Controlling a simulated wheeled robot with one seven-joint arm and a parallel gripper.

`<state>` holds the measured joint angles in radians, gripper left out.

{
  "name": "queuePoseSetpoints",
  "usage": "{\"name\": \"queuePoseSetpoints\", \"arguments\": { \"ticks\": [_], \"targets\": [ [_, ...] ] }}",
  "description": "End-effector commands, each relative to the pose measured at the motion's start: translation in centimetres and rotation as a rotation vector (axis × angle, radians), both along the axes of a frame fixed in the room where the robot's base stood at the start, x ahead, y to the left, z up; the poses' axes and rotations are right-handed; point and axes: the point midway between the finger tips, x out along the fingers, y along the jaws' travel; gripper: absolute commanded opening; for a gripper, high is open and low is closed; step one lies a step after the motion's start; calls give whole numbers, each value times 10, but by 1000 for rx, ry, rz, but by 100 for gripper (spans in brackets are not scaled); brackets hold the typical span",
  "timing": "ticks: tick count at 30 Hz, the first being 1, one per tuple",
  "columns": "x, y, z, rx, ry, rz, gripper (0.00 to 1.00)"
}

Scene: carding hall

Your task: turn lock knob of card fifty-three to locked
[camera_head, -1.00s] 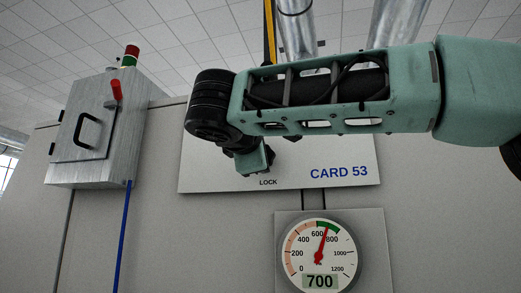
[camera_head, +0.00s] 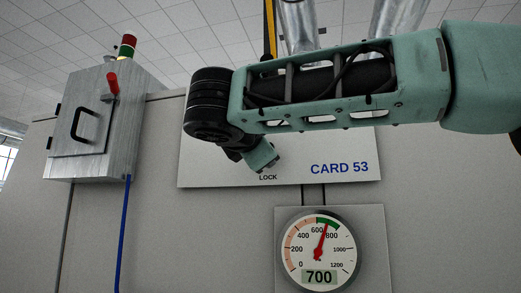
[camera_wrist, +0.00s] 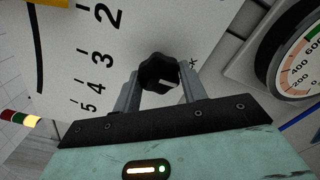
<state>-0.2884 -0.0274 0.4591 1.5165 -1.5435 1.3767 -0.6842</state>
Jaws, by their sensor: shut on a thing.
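The lock knob (camera_wrist: 158,72) is a black, lobed knob with a pale mark, seen in the wrist view on the white panel. My gripper (camera_wrist: 160,88) is shut on it, with one grey finger on each side. In the head view, my gripper (camera_head: 262,157) is at the panel (camera_head: 340,150) just above the word LOCK, and my arm hides the knob. The panel carries the blue words CARD 53. I cannot tell from the knob's mark whether it is locked.
A round gauge (camera_head: 319,252) reading 700 hangs below the panel. A grey metal box (camera_head: 85,125) with a black handle, a red lever and a red-green lamp is on the left. In the wrist view, a numbered scale (camera_wrist: 98,60) is left of the knob.

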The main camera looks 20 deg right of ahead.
Motion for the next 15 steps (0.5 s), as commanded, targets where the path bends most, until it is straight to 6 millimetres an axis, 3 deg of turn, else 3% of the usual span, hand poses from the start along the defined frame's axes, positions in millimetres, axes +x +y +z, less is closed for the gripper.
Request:
{"name": "queuePoseSetpoints", "arguments": {
  "ticks": [7,8,9,15],
  "targets": [
    [0,1,-1,-1,3,1,19],
    [0,1,-1,-1,3,1,50],
    [0,1,-1,-1,3,1,61],
    [0,0,-1,0,2,0,63]
  ]
}}
